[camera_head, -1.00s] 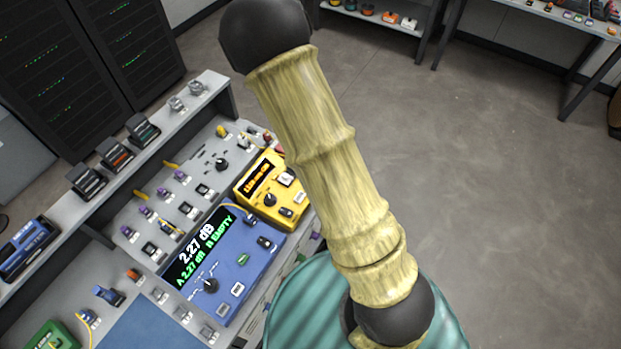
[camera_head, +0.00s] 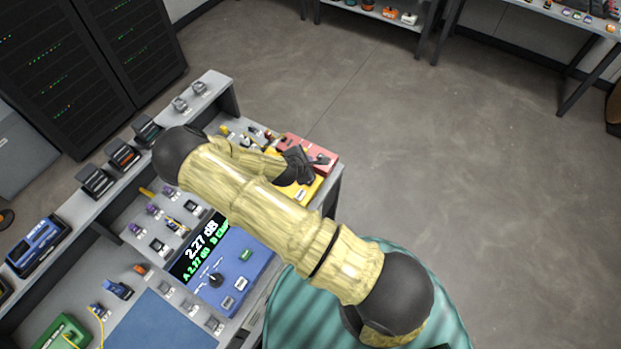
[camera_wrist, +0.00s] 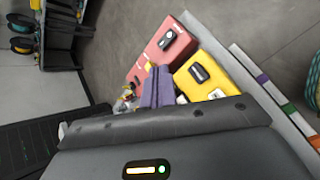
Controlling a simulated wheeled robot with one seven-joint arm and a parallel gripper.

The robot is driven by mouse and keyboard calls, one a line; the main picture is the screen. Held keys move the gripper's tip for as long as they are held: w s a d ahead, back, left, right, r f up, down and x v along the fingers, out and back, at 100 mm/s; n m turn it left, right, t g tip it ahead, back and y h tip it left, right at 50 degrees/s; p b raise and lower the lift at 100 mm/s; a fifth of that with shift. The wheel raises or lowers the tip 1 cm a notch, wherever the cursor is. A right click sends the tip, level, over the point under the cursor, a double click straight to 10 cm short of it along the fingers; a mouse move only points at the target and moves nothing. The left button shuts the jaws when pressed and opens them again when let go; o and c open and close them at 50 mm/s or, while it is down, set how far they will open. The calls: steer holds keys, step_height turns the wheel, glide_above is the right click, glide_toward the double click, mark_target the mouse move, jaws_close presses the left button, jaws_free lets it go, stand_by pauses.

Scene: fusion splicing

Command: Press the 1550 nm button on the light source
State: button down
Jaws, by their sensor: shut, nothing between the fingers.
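A yellow instrument box (camera_head: 309,189) stands at the bench's right end, mostly covered by my arm in the head view. In the wrist view the yellow box (camera_wrist: 222,77) shows a dark control and part of a white one. No label is readable there, so I cannot pick out the 1550 nm button or confirm that this box is the light source. My gripper (camera_head: 298,166) is over the yellow box, beside the red box. Its fingers (camera_wrist: 156,75) look closed together and empty in the wrist view. Whether the tips touch anything is unclear.
A red box (camera_head: 318,152) stands just beyond the yellow one; it also shows in the wrist view (camera_wrist: 160,52). A blue meter (camera_head: 240,262) reading 2.27 dB is on the near side. Small connectors crowd the panel to the left. Open floor lies right of the bench.

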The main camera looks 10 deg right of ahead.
steer(key=shift+f, duration=0.1)
step_height(320, 180, down, 9)
steer(key=b, duration=0.6)
steer(key=shift+r, duration=0.2)
stand_by(1.9)
steer(key=shift+f+b, duration=0.4)
steer(key=shift+b, duration=0.1)
steer(key=shift+f+b, duration=0.4)
steer(key=shift+f, duration=0.05)
stand_by(0.6)
steer(key=shift+r, duration=0.15)
steer(key=shift+r+p, duration=0.6)
steer(key=shift+r, duration=0.15)
steer(key=shift+r+p, duration=1.7)
steer(key=shift+r, duration=0.8)
